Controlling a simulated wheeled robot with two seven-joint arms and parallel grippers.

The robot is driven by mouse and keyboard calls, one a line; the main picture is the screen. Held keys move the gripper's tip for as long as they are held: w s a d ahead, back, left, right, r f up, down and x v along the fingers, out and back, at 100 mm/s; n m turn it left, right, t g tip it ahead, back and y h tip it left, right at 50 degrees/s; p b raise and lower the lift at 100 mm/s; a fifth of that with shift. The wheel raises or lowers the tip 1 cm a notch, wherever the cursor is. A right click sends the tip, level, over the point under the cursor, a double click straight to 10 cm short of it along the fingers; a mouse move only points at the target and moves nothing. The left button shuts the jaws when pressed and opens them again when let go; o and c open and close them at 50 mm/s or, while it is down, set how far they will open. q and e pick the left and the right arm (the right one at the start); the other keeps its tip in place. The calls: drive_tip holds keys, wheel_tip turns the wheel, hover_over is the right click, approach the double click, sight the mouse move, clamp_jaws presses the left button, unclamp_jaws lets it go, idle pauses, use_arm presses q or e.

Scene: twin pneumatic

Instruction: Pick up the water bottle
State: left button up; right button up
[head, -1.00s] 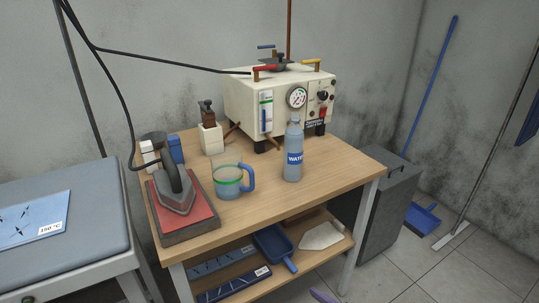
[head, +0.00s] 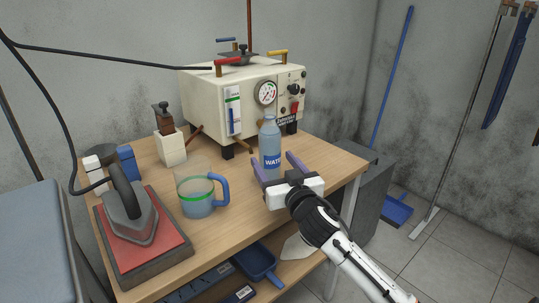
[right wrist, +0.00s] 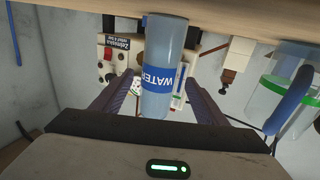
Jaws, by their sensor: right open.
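The water bottle (head: 270,138), clear blue with a blue WATER label, stands upright on the wooden table. My right gripper (head: 272,161) is open at the near side of the bottle, its purple fingers pointing at it. In the right wrist view, which is upside down, the bottle (right wrist: 163,75) shows between the two spread fingers (right wrist: 160,95). I cannot tell whether either finger touches it. My left gripper is out of view.
A measuring jug (head: 197,194) with a blue handle stands left of the bottle, and an iron (head: 129,212) on a red pad is farther left. A white machine (head: 240,98) with a gauge stands close behind. The table (head: 235,235) is bare in front.

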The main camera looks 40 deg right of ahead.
sight(273, 158)
drive_tip(key=x, duration=0.3)
drive_tip(key=shift+w+d+r, duration=0.1)
drive_tip(key=shift+w+d, duration=0.05)
drive_tip(key=shift+w, duration=0.15)
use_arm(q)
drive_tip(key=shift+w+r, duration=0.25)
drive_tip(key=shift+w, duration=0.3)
use_arm(e)
drive_tip(key=shift+w, duration=0.15)
drive_tip(key=c, duration=1.3)
drive_tip(key=shift+r, duration=0.1)
drive_tip(key=shift+c, duration=1.1)
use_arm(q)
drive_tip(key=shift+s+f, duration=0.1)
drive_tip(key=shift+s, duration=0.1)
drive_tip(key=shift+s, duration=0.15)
use_arm(e)
drive_tip(key=shift+r, duration=0.2)
